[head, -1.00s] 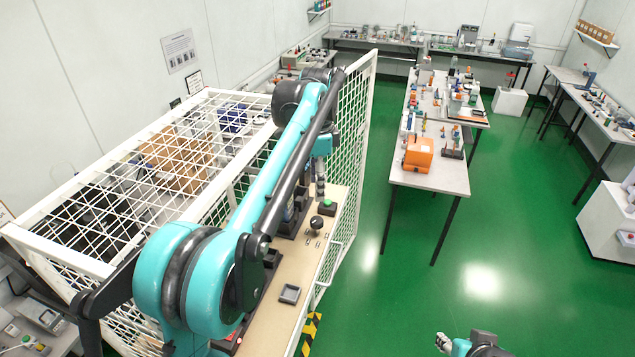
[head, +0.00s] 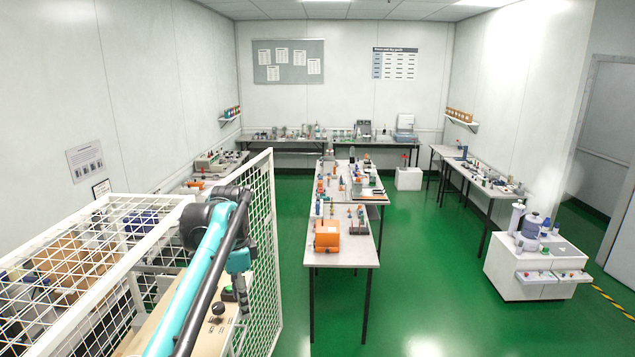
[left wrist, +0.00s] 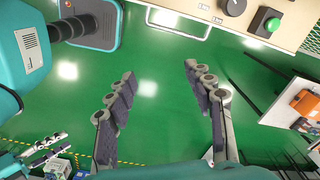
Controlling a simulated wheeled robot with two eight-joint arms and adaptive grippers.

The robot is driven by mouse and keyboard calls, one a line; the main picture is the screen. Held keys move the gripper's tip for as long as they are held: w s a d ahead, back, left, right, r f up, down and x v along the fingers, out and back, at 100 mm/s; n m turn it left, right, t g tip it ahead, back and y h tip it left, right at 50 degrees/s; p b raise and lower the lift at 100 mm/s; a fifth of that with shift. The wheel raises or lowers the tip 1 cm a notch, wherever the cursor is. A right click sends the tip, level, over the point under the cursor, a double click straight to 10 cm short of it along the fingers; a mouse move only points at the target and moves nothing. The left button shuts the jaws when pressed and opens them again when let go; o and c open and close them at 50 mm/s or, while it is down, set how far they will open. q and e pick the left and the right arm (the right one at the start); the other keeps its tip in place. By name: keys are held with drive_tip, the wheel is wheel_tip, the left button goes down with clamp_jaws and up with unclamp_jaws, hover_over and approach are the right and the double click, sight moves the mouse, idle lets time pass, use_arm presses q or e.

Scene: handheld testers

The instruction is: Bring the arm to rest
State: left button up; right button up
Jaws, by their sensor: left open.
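My left arm (head: 205,265) comes in from the bottom left in the head view, its turquoise and black links reaching up and then bending down. My left gripper (head: 242,288) hangs beside the white mesh guard, small and partly hidden there. In the left wrist view the left gripper (left wrist: 160,75) is open, its two grey fingers wide apart with nothing between them but green floor farther off.
A beige panel (left wrist: 226,14) with a green button (left wrist: 270,24) lies near the fingers. The white mesh guard (head: 262,250) stands close to the arm. A table (head: 345,255) with an orange device (head: 327,236) is to the right. Green floor (head: 430,290) is clear beyond.

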use_arm(q)
drive_tip(key=s+f+n+t+b, duration=0.2)
drive_tip(key=s+f+n+b, duration=0.2)
drive_tip(key=s+f+b, duration=0.3)
drive_tip(key=s+f+n+t+b, duration=0.2)
drive_tip(key=s+f+b, duration=0.6)
drive_tip(key=f, duration=0.9)
drive_tip(key=s+f+n+t+b, duration=0.3)
drive_tip(key=s+f+n+b, duration=0.4)
drive_tip(key=s+f, duration=0.3)
wheel_tip(320, 180, down, 2)
drive_tip(key=shift+s+f+b, duration=0.1)
drive_tip(key=shift+s+b, duration=0.1)
drive_tip(key=shift+b, duration=0.15)
